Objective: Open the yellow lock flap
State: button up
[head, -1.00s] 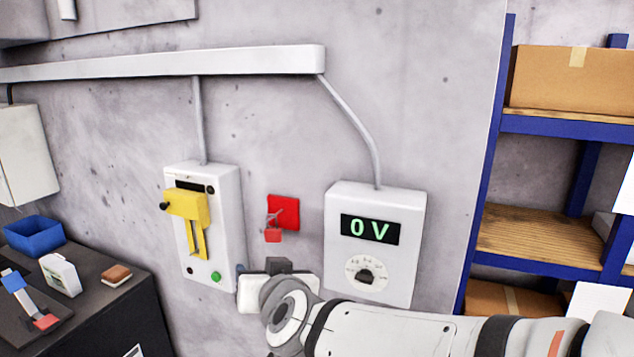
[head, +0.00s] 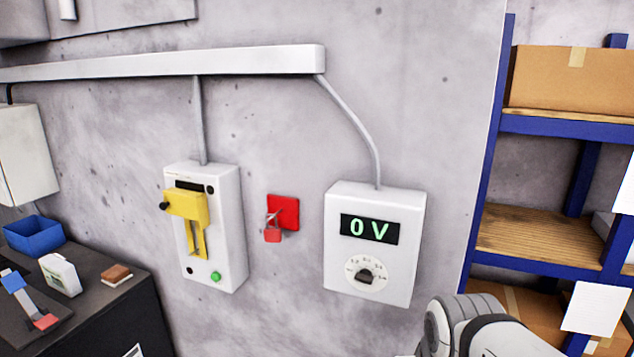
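The yellow lock flap (head: 187,205) is on the front of a white wall-mounted switch box (head: 231,225). Its wide upper part covers the box front below a dark slot, and a narrower yellow part hangs down below it. A black knob (head: 165,206) sticks out at its left side. A green button (head: 216,277) and a small dark button are at the bottom of the box. My gripper is out of the picture; only part of my arm shows at the lower right, well apart from the flap.
A red padlock (head: 273,232) hangs at a red plate (head: 287,211) right of the switch box. A white meter (head: 398,270) reading 0 V is further right. A dark bench (head: 112,316) stands lower left, a blue-framed shelf (head: 552,127) at right. The space before the switch box is clear.

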aim_at(188, 204)
jog(key=z, duration=0.05)
jog(key=k, duration=0.55)
jog(key=u, duration=2)
jog(key=i, duration=1.4)
jog(key=z, duration=2)
